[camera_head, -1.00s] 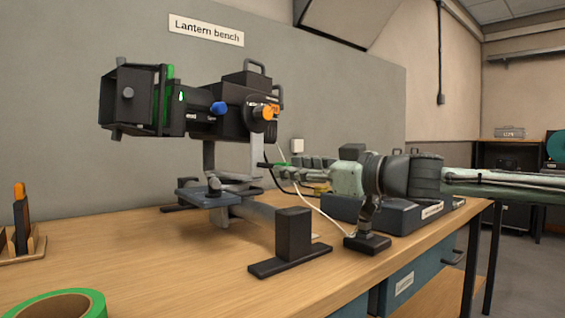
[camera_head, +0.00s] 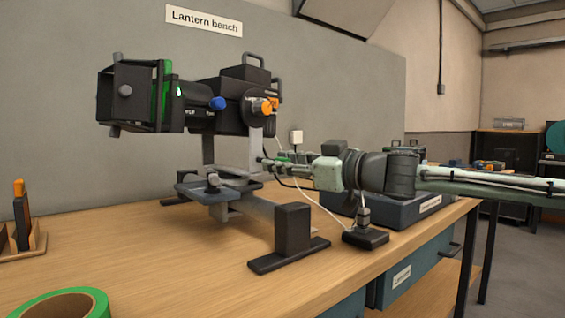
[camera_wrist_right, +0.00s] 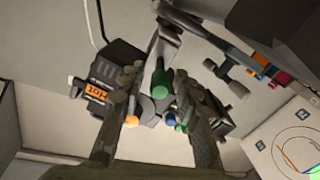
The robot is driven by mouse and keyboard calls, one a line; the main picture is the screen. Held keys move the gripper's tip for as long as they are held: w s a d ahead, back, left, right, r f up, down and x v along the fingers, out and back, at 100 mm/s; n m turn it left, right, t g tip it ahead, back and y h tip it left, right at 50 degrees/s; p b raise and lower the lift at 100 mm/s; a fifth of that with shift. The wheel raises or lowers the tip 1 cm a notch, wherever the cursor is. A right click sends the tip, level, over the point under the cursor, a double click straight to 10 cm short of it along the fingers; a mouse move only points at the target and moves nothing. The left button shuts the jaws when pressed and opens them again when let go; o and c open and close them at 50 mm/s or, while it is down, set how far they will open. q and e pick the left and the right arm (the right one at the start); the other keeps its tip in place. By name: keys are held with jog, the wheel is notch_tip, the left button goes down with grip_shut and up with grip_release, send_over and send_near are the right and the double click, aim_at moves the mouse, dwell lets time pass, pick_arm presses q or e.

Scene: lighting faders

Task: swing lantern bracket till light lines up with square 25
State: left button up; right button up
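The black lantern (camera_head: 232,108) sits in a grey bracket (camera_head: 255,152) on a stand on the bench, its framed front facing left. It has a blue knob (camera_head: 218,103) and an orange knob (camera_head: 262,106). My right gripper (camera_head: 272,162) is at the right side of the bracket's lower part. In the right wrist view its two fingers (camera_wrist_right: 157,88) stand apart, with a green-ended part (camera_wrist_right: 161,84) between them. I cannot tell whether either finger touches the bracket. The light's spot and a square marked 25 cannot be made out. My left gripper is out of view.
A black foot block (camera_head: 292,228) and a small dark base (camera_head: 365,237) stand near the bench's front edge. Green tape (camera_head: 62,302) and a wooden rack (camera_head: 38,243) are at left.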

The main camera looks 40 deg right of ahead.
grip_shut()
jog(key=shift+d, duration=0.15)
jog(key=shift+o, duration=1.4)
grip_release()
